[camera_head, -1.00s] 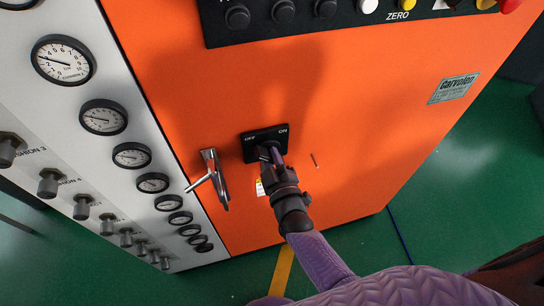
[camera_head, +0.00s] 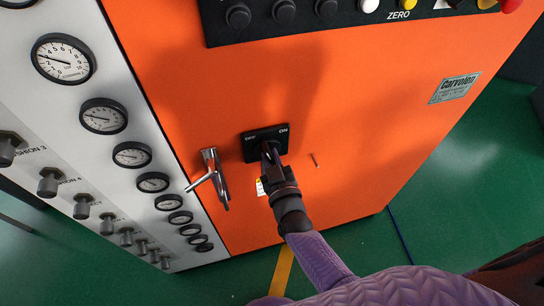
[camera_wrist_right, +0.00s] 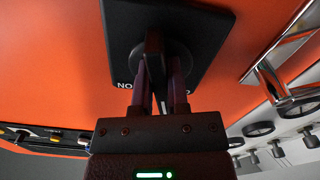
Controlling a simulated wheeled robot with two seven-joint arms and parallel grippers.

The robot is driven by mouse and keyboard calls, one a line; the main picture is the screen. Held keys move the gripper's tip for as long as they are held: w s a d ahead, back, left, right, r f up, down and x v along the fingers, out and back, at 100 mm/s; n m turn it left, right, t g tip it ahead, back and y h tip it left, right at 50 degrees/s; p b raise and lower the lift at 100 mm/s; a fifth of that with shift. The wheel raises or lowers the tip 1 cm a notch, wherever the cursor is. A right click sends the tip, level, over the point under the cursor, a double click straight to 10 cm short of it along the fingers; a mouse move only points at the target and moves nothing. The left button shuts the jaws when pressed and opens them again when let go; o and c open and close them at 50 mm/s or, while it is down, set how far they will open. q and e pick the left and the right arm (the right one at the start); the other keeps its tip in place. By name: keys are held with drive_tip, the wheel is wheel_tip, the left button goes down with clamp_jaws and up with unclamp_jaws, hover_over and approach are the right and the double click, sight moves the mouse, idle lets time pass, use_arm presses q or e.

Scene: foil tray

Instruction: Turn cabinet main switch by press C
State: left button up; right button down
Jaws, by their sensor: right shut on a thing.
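The main switch is a black square plate (camera_head: 253,147) with OFF and ON lettering on the orange cabinet (camera_head: 330,110) front. In the head view my right gripper (camera_head: 269,153) reaches it from below and covers most of its knob. In the right wrist view the black plate (camera_wrist_right: 188,30) fills the top middle. Its dark knob (camera_wrist_right: 153,50) stands between the two fingers of my right gripper (camera_wrist_right: 155,82), which are shut on it. The lettering is partly hidden by the fingers. My left gripper is in neither view.
A metal door handle (camera_head: 215,178) sticks out just left of the switch; it also shows in the right wrist view (camera_wrist_right: 272,80). A black button panel (camera_head: 350,22) runs above. A grey panel with gauges (camera_head: 104,116) and knobs lies left. Green floor is below.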

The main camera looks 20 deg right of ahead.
drive_tip(key=m, duration=0.3)
drive_tip(key=shift+a, duration=0.1)
drive_tip(key=m, duration=0.4)
drive_tip(key=shift+a, duration=0.1)
drive_tip(key=m, duration=0.2)
drive_tip(key=shift+m+b, duration=0.35)
drive_tip(key=shift+m, duration=0.05)
drive_tip(key=shift+a+m, duration=0.1)
drive_tip(key=shift+m, duration=0.9)
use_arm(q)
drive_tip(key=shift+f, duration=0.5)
use_arm(e)
drive_tip(key=shift+r+m, duration=0.1)
drive_tip(key=shift+m, duration=0.2)
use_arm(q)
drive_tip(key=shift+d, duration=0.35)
use_arm(e)
drive_tip(key=c, duration=0.6)
unclamp_jaws()
